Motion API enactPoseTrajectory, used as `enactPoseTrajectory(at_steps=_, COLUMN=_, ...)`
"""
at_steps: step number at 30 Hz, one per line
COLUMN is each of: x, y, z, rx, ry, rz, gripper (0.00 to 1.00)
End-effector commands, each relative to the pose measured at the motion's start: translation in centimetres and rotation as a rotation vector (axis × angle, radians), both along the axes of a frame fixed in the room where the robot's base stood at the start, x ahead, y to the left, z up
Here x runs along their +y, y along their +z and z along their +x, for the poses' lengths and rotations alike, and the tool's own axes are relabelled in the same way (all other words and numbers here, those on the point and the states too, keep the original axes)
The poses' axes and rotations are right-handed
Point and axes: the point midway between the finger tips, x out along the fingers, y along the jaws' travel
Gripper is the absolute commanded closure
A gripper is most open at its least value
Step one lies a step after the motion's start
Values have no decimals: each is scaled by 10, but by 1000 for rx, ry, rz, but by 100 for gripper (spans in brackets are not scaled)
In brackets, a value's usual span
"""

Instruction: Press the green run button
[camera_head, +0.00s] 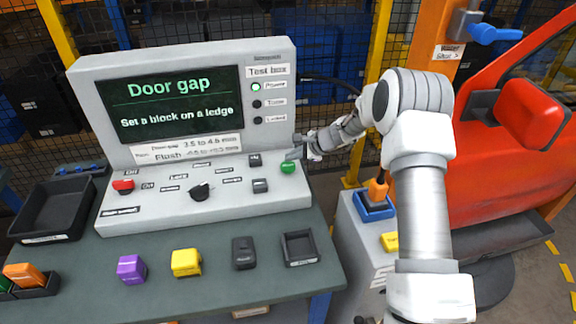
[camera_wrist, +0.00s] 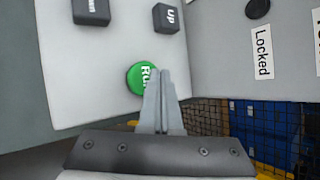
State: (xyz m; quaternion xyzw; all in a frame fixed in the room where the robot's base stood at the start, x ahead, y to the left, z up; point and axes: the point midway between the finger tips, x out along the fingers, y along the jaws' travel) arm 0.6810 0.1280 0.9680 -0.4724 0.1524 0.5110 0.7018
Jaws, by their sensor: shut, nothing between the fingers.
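The green run button (camera_head: 288,168) sits at the right end of the test box's sloped panel (camera_head: 230,200). In the wrist view the green button (camera_wrist: 141,78) shows part of its "Run" label; the rest is hidden behind my fingers. My gripper (camera_head: 296,154) is shut and empty, with its fingertips just above and beside the button in the head view. In the wrist view the shut fingertips (camera_wrist: 160,74) overlap the button's right edge. I cannot tell whether they touch it.
The "Up" key (camera_wrist: 167,18) is close to the button. The test box screen (camera_head: 175,103) reads "Door gap, Set a block on a ledge". Purple (camera_head: 131,269) and yellow (camera_head: 186,262) blocks and a small black tray (camera_head: 299,248) lie on the table. A red door (camera_head: 510,150) stands right.

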Motion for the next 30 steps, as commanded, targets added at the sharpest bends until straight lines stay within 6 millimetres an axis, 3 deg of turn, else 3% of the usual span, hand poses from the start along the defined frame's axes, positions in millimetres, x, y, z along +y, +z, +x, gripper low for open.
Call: enactPoseTrajectory(at_steps=30, x=0, y=-12, z=0, rx=0, ry=0, rz=0, gripper=100)
